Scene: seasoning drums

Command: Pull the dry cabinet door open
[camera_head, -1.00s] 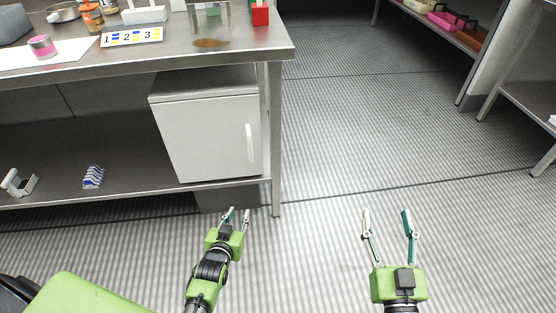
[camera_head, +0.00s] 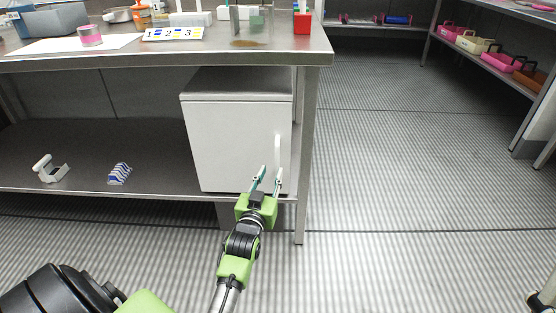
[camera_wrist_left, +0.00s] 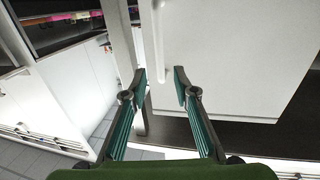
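The dry cabinet (camera_head: 236,145) is a light grey box on the lower shelf of the steel table, at its right end. Its front door looks closed. The door has a white upright bar handle (camera_head: 278,150) near its right edge. My left gripper (camera_head: 271,171) is open and empty in front of the door's lower right part, just below the handle. In the left wrist view the handle (camera_wrist_left: 158,50) runs down between the two spread fingers, without visible contact. A small part of my right gripper (camera_head: 543,297) shows at the bottom right corner, mostly cut off.
The steel table (camera_head: 120,62) has a leg (camera_head: 307,150) just right of the cabinet. A white holder (camera_head: 50,170) and a blue-white striped item (camera_head: 120,173) lie on the lower shelf. The floor (camera_head: 400,150) right of the table is clear.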

